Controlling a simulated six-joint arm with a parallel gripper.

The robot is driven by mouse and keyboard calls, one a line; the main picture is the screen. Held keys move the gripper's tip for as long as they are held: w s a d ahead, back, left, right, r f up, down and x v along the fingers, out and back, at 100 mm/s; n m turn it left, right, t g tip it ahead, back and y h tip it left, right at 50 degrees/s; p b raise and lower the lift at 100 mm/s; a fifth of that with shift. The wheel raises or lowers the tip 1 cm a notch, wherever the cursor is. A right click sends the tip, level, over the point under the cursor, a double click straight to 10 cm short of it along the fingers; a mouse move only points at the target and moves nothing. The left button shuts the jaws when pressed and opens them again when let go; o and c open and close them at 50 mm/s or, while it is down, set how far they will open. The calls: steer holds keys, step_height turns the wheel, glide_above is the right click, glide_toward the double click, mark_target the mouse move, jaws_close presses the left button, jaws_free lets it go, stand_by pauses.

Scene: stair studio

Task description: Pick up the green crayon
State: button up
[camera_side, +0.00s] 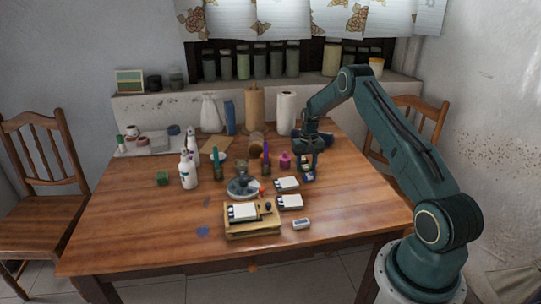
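A slim green upright stick (215,158), which looks like the green crayon, stands left of the middle of the wooden table. Its lower end meets a small dark object, and I cannot tell whether that is a holder. A similar purple stick (266,157) stands to its right. My gripper (308,176) points down, low over the right part of the table, well to the right of both sticks. A small blue and white object shows at its fingertips. I cannot tell whether the fingers touch it or how far apart they are.
A grey round dish (243,187) and a wooden stand (252,230) lie in front of the sticks. A paper roll (286,110) stands behind. The table's front left (130,235) is clear.

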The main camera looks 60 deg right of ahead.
mark_target(306, 167)
steer(key=c, duration=0.5)
steer(key=shift+r, duration=0.1)
steer(key=shift+c, duration=0.2)
step_height(306, 167, up, 20)
stand_by(0.3)
stand_by(0.4)
steer(key=o, duration=0.4)
steer(key=c, duration=0.3)
